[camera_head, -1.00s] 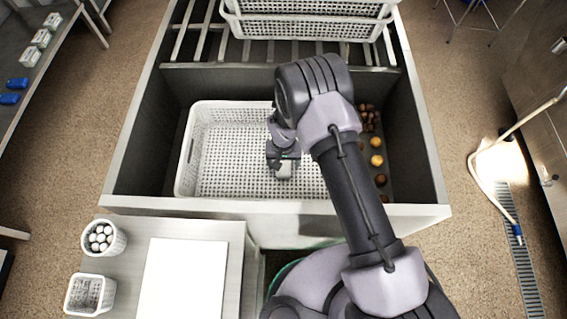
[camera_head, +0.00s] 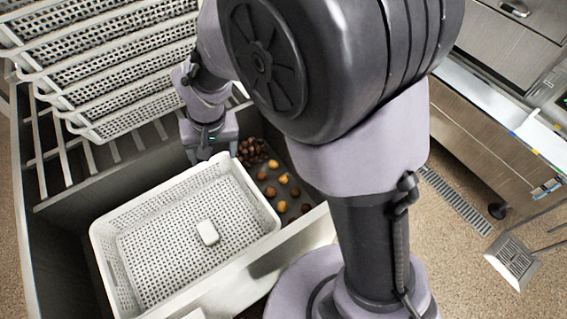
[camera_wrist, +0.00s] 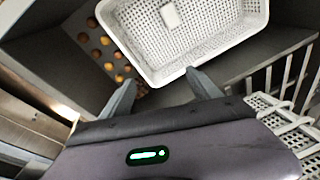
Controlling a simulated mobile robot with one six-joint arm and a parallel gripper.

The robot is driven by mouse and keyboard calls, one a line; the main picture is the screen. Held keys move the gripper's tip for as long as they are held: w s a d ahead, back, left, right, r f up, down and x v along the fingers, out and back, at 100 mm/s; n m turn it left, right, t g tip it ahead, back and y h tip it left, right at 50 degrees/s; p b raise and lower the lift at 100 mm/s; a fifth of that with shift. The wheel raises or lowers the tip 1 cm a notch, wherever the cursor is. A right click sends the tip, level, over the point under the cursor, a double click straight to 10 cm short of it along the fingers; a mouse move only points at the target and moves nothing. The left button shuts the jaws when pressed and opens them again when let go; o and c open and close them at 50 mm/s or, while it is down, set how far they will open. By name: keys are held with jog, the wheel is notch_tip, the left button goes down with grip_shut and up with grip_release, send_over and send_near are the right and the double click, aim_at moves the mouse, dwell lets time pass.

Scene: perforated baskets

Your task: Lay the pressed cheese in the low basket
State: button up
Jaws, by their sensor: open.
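The pressed cheese (camera_head: 208,232) is a small white rounded block. It lies flat on the floor of the low basket (camera_head: 103,262), a white perforated basket in the grey sink. In the wrist view the cheese (camera_wrist: 171,15) shows near the top, inside the basket (camera_wrist: 262,20). My gripper (camera_head: 205,160) is above the sink, behind the basket's far edge and apart from the cheese. In the wrist view its two fingers (camera_wrist: 163,92) are spread with nothing between them.
A stack of white perforated baskets (camera_head: 110,65) stands on slats (camera_head: 112,150) at the back left. Several brown and yellow round items (camera_head: 280,192) lie in the sink right of the low basket. The basket floor around the cheese is clear.

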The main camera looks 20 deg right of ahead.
jog(key=s+d+r+m+t, duration=0.2)
jog(key=s+d+r, duration=0.55)
jog(key=r, duration=0.45)
jog(key=s+d+r+m+t+b, duration=0.1)
jog(key=s+d+r+m, duration=0.1)
jog(key=s+d, duration=0.4)
jog(key=s, duration=0.4)
jog(key=shift+s+d+m+t+y+b, duration=0.15)
jog(key=shift+s+m+t+y+b, duration=0.15)
jog(key=shift+s+t+b, duration=0.1)
